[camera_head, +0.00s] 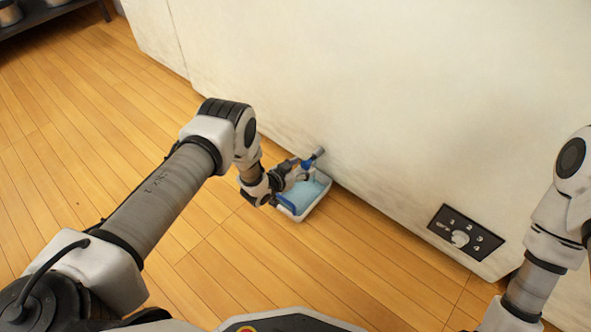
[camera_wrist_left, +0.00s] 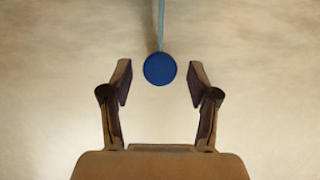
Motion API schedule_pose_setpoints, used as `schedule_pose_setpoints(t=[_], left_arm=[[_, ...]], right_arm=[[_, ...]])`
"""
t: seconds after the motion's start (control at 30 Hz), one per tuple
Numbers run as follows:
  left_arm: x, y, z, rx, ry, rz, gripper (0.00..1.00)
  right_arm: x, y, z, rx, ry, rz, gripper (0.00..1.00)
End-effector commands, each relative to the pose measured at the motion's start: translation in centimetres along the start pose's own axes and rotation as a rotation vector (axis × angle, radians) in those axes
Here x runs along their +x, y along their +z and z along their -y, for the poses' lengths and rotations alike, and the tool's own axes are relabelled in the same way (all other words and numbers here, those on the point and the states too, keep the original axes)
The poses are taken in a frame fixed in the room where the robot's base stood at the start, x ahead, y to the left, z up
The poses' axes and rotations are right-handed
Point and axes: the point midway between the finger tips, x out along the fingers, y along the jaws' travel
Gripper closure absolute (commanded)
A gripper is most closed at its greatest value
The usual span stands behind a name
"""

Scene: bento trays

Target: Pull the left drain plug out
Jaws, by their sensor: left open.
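A round dark blue plug (camera_wrist_left: 160,69) shows in the left wrist view, in front of a pale wall. A thin light blue strip runs up from it. My left gripper (camera_wrist_left: 160,83) is open, with one finger on each side of the plug and a visible gap on both sides. In the head view my left gripper (camera_head: 303,173) is low by the white wall, above a shallow tray. A short grey stub with a blue part (camera_head: 317,154) shows beside the gripper at the wall. The gripper partly hides this spot. My right gripper is out of view.
The white-rimmed tray (camera_head: 314,208) with a pale blue inside sits on the wooden floor against the wall (camera_head: 390,110). A black panel with a dial and numbers (camera_head: 465,232) is on the wall at right. A dark shelf (camera_head: 48,17) stands far left. Open floor lies between.

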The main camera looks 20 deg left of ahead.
Motion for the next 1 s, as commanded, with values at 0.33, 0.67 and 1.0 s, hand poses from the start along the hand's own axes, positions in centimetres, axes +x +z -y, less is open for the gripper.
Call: schedule_pose_setpoints(t=[0.33,0.67,1.0], left_arm=[[-7.7,0.0,0.1,-0.004,-0.003,0.003,0.39],[-11.7,0.0,0.0,-0.001,-0.001,0.0,0.39],[-12.0,1.8,0.2,-0.031,-0.017,0.079,0.39]], right_arm=[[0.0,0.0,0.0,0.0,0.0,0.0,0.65],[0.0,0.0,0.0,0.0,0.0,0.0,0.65],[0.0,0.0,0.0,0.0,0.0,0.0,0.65]])
